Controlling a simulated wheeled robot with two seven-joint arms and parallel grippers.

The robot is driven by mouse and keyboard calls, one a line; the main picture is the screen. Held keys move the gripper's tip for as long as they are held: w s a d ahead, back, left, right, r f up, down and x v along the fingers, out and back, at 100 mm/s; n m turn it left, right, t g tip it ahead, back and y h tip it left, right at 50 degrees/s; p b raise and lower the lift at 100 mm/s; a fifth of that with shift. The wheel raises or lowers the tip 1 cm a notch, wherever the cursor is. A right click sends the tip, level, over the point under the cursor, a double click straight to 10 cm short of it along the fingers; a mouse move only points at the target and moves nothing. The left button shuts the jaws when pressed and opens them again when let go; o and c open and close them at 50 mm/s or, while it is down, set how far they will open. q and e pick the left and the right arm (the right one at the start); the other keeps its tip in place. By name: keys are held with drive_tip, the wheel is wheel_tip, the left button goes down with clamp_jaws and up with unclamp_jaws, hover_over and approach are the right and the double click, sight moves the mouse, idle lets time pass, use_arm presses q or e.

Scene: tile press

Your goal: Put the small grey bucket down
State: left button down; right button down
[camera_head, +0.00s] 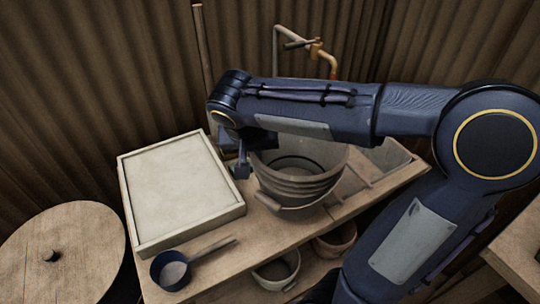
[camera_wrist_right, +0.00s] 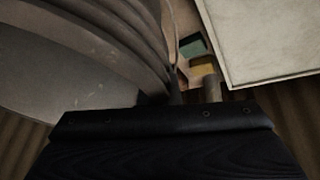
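A ribbed grey bucket (camera_head: 300,186) is on or just above the wooden bench, right of the pale framed board; I cannot tell whether its base touches. Its side fills the left of the wrist view (camera_wrist_right: 75,50). My right gripper (camera_head: 241,166) is at the bucket's left rim, with one fingertip outside its wall. The other finger is hidden, so its grip is unclear. A smaller greyish bucket (camera_head: 277,272) stands lower, below the bench's front edge. My left gripper is out of view.
The framed board (camera_head: 180,190) covers the bench's left part. A dark blue ladle (camera_head: 171,271) lies at its front. A brown pot (camera_head: 335,243) stands below. Divided compartments (camera_head: 385,160) are right of the bucket. A tap (camera_head: 317,48) rises behind. A round wooden lid (camera_head: 62,250) is at left.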

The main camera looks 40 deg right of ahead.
drive_tip(key=w+f, duration=0.4)
drive_tip(key=f, duration=0.4)
drive_tip(key=shift+w, duration=0.2)
drive_tip(key=shift+a+f+b, duration=0.1)
drive_tip(key=shift+f+b, duration=0.1)
drive_tip(key=shift+b, duration=0.1)
drive_tip(key=shift+f, duration=0.1)
drive_tip(key=c, duration=1.6)
unclamp_jaws()
drive_tip(key=shift+s, duration=0.1)
drive_tip(key=shift+c, duration=0.2)
